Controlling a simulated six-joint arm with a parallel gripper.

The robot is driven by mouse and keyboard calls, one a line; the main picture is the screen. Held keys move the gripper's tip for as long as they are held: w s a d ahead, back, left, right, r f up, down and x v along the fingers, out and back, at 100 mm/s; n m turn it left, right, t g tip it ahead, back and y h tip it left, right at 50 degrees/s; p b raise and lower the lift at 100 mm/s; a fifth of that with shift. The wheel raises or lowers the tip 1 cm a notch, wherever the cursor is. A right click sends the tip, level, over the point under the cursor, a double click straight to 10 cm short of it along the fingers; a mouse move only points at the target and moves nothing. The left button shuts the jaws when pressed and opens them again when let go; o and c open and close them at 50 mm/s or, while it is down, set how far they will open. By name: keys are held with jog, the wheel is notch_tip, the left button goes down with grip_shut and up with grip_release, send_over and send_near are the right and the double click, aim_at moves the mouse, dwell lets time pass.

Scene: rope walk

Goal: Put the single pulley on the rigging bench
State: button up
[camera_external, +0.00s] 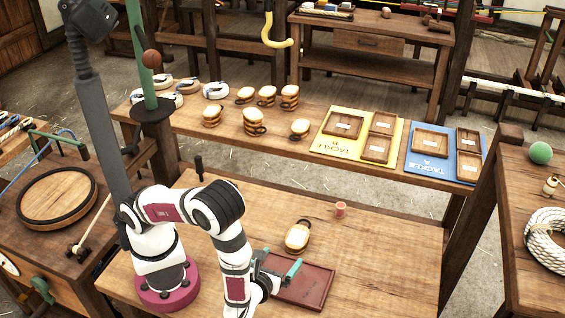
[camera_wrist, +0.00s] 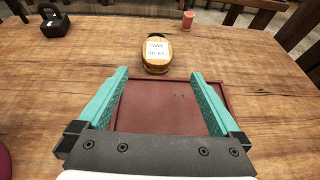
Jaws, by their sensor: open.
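A wooden pulley (camera_external: 298,236) with a pale label lies on the front table, just beyond a dark red tray (camera_external: 316,290). It also shows in the wrist view (camera_wrist: 155,55), top centre; its lettering is too small to read surely. My gripper (camera_external: 279,264) is open and empty, low over the tray, with its teal fingers apart. In the wrist view the open fingers (camera_wrist: 160,90) point toward the pulley, which is beyond their tips. Several similar pulleys (camera_external: 256,121) stand on the long bench (camera_external: 275,165) behind. I cannot tell which bench is the rigging bench.
A small red spool (camera_external: 340,209) stands beyond the pulley. A yellow mat (camera_external: 329,148) and a blue mat (camera_external: 415,172) with wooden trays lie on the long bench. A green post (camera_external: 143,60) rises at left. The front table's right side is clear.

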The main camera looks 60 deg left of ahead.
jog(key=x, duration=1.4)
jog(key=shift+s+a, duration=0.1)
jog(key=shift+a, duration=0.1)
grip_shut()
jog(key=shift+r, duration=2.25)
jog(key=s+d+r, duration=0.6)
jog(key=d+r, duration=0.1)
jog(key=d, duration=0.3)
notch_tip(320, 180, up, 20)
jog(key=n+g+y, duration=0.1)
jog(key=n, duration=0.1)
send_over(299, 234)
jog(key=a, duration=0.1)
notch_tip(299, 234, up, 8)
jog(key=w+m+t+h, duration=0.1)
jog(key=m+t+h, duration=0.2)
jog(key=m+h, duration=0.3)
jog(key=shift+w+d+r+m+t, duration=0.25)
jog(key=shift+d+m+t, duration=0.15)
jog(key=shift+m, duration=0.1)
